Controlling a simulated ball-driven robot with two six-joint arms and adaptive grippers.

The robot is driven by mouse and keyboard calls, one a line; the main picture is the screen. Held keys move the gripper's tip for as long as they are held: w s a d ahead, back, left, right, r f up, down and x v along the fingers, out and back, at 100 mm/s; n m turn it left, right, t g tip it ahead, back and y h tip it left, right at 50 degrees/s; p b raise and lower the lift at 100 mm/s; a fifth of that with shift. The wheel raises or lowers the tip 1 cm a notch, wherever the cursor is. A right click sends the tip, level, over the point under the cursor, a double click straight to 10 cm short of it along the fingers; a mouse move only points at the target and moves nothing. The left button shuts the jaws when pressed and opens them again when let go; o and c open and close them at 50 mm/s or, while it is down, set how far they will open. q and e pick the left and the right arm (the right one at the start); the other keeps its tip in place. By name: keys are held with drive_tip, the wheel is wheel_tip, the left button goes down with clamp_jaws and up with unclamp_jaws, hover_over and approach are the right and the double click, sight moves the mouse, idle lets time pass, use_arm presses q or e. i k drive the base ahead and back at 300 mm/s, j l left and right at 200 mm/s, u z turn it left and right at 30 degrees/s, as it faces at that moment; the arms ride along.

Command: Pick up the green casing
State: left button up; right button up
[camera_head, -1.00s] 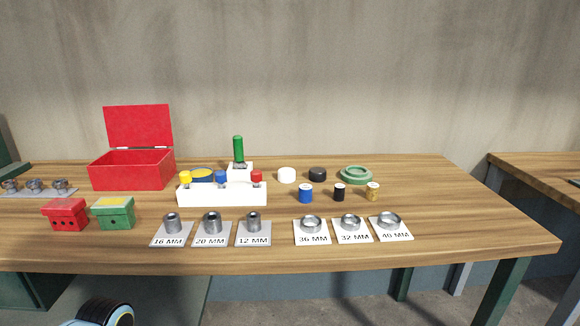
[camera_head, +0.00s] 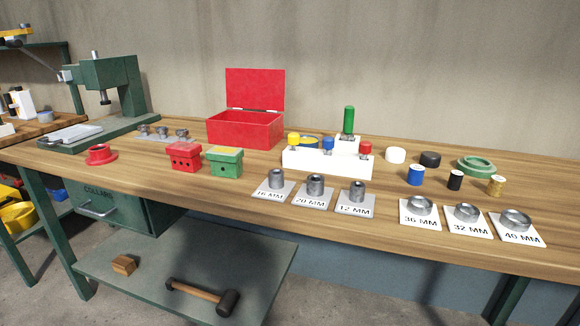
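A small green box-shaped casing (camera_head: 224,167) with a lid, a yellow patch on top and dark holes in its front stands on the wooden workbench. A similar red casing (camera_head: 184,162) stands just to its left. A green ring (camera_head: 474,166) lies at the right part of the bench. Neither of my grippers is in view, and nothing touches the green casing.
An open red box (camera_head: 246,131) stands behind the casings. A white holder (camera_head: 325,164) with coloured-handled tools is to the right. Metal rings on labelled cards line the front edge. A green press (camera_head: 107,89) stands far left. Bare bench (camera_head: 225,195) lies before the casings.

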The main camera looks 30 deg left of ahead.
sight(225, 161)
drive_tip(key=u, duration=1.45)
